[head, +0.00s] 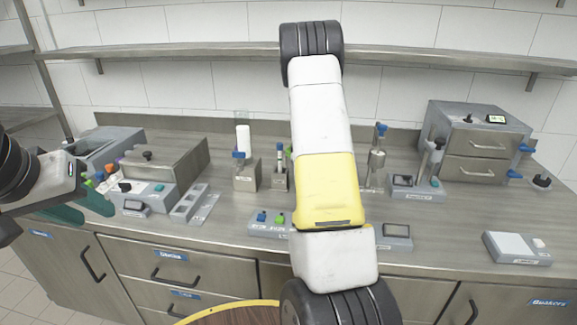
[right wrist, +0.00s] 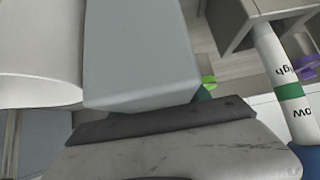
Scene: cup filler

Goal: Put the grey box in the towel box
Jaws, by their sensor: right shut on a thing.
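My right gripper (right wrist: 160,122) shows in the right wrist view with a dark pad along its finger. It is shut on a smooth light grey box (right wrist: 140,50) that fills the upper middle. The far side of the grip is hidden. In the head view my right arm crosses the middle, and its gripper is not visible. My left gripper (head: 76,182) is at the left edge over the counter, beside dark green parts; its opening is unclear. An open grey container (head: 104,146) at the back left may be the towel box, but I cannot read a label.
A steel box (head: 183,165) and small holders stand at centre left. A grey two-drawer unit (head: 474,141) is at the back right, with a flat scale (head: 516,247) in front. A shelf (head: 200,50) runs above. The right front counter has bare room.

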